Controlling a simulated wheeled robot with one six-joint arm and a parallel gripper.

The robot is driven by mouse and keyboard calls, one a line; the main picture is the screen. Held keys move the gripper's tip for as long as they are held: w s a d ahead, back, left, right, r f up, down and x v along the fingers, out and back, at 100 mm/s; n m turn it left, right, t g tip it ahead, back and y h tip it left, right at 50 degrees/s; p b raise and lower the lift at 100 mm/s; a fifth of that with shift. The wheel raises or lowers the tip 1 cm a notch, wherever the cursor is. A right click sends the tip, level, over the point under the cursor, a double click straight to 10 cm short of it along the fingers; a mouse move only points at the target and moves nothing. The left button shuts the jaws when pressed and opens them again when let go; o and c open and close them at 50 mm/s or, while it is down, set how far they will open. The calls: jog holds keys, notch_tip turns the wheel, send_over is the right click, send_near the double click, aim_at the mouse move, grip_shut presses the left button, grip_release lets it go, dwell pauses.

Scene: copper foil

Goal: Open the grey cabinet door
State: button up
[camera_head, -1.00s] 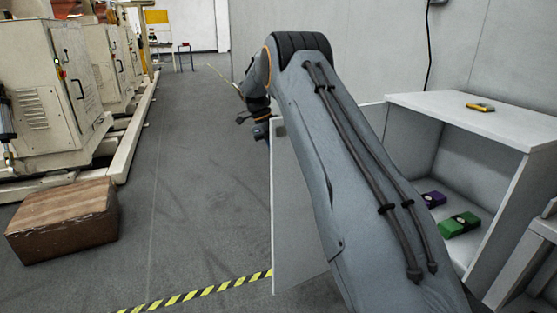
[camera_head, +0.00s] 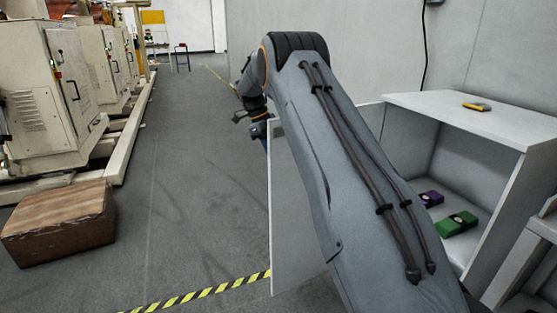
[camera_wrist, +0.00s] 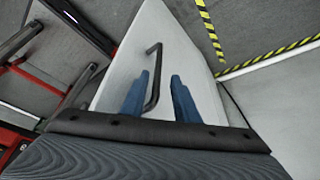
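The grey cabinet (camera_head: 400,155) stands at the right in the head view, its front open. Its door (camera_head: 287,225) is swung well out to the left, partly hidden behind my arm. In the wrist view, the door (camera_wrist: 175,45) fills the middle and carries a bent black handle (camera_wrist: 154,62). My gripper (camera_wrist: 160,80) has its two blue fingers apart; the handle's lower part appears between them, nearer the left finger. I cannot tell whether it touches. In the head view, my gripper is mostly hidden beyond the door's outer edge.
A purple item (camera_head: 431,199) and a green item (camera_head: 456,223) lie inside the cabinet. A yellow item (camera_head: 477,106) lies on top. The grey floor between is clear.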

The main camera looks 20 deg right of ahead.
jog(key=v, duration=0.7)
jog(key=shift+r, duration=0.15)
